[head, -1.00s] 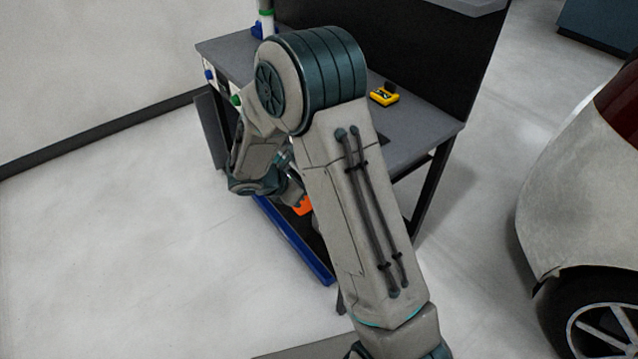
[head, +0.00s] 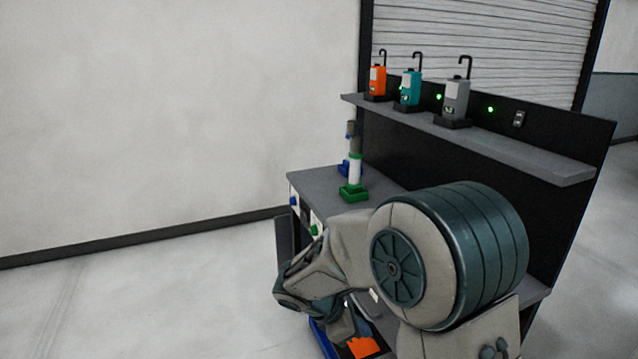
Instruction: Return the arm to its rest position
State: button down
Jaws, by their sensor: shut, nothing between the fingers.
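My arm fills the lower right of the head view, its large round grey-and-teal joint (head: 450,255) in front of the workbench. The forearm folds to the left and bends down. My gripper (head: 346,326) shows only in part at the lower end of the arm, small and low in the picture. It is shut and holds nothing. An orange thing (head: 363,347) shows just below it; I cannot tell whether they touch.
A workbench (head: 325,183) stands behind my arm, with a green-based stand (head: 354,190) on it. Its upper shelf (head: 510,148) carries orange (head: 377,82), teal (head: 410,90) and grey (head: 455,98) hooked devices. Open floor (head: 150,300) lies at left.

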jog(key=s+d+r+m+y+p, duration=0.2)
jog(key=s+r+m+y, duration=0.1)
jog(key=s+r+m, duration=0.3)
jog(key=s+d+r+m+y+p, duration=0.2)
jog(key=s+r+m, duration=0.5)
jog(key=s+m, duration=0.4)
jog(key=shift+s+d+r+m+y, duration=0.25)
jog(key=shift+d+m+y, duration=0.55)
jog(key=shift+m+y, duration=0.45)
jog(key=c, duration=2.1)
grip_release()
jog(key=shift+c, duration=0.2)
